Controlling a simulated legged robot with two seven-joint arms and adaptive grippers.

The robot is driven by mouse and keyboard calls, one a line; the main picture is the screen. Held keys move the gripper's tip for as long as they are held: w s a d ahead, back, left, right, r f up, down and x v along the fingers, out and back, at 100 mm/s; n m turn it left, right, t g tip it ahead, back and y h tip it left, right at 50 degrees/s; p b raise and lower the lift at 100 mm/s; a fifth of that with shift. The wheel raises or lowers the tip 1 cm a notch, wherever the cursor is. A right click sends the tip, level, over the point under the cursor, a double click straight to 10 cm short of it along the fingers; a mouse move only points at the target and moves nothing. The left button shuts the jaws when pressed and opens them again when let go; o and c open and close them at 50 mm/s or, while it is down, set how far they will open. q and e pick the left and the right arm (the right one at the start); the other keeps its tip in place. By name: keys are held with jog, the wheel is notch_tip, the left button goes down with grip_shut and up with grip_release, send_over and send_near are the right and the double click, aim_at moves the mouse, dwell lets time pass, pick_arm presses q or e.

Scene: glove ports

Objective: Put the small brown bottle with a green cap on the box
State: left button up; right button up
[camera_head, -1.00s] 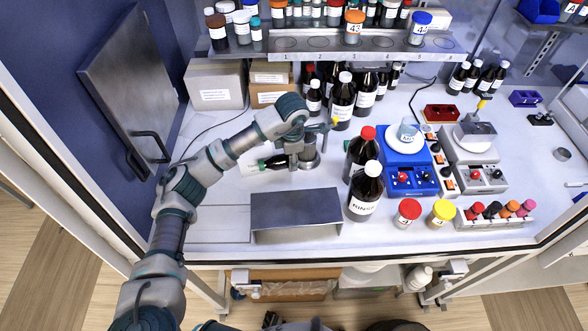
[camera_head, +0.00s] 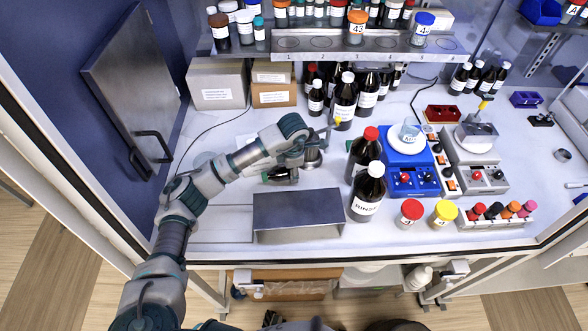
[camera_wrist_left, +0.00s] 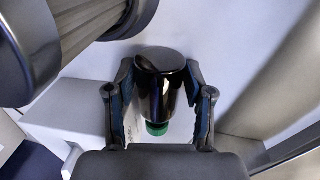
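The small brown bottle (camera_head: 281,176) lies about level below my left wrist, its green cap toward the left in the head view. In the left wrist view, the bottle (camera_wrist_left: 161,85) sits between both fingers of my left gripper (camera_wrist_left: 160,75), which appear closed on its sides; the green cap (camera_wrist_left: 157,128) points toward the palm. My left gripper (camera_head: 289,166) is partly hidden by its own wrist in the head view. A large grey cardboard box (camera_head: 217,83) and stacked smaller brown boxes (camera_head: 273,92) stand at the back left. My right gripper is not in view.
A metal stand (camera_head: 298,208) is in front. Tall brown bottles (camera_head: 367,190) stand to the right. A metal shelf (camera_head: 365,44) overhangs the back. The left worktop is mostly clear.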

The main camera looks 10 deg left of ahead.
pick_arm(q)
jog(key=shift+o, duration=1)
jog(key=shift+a, duration=0.15)
jog(key=shift+d, duration=0.5)
jog(key=shift+d+r, duration=0.15)
jog(key=shift+r, duration=0.2)
notch_tip(320, 180, up, 17)
jog(key=s, duration=0.2)
jog(key=shift+d, duration=0.25)
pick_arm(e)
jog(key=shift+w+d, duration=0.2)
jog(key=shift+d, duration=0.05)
pick_arm(q)
jog(key=shift+a+f, duration=0.15)
jog(key=shift+a, duration=0.2)
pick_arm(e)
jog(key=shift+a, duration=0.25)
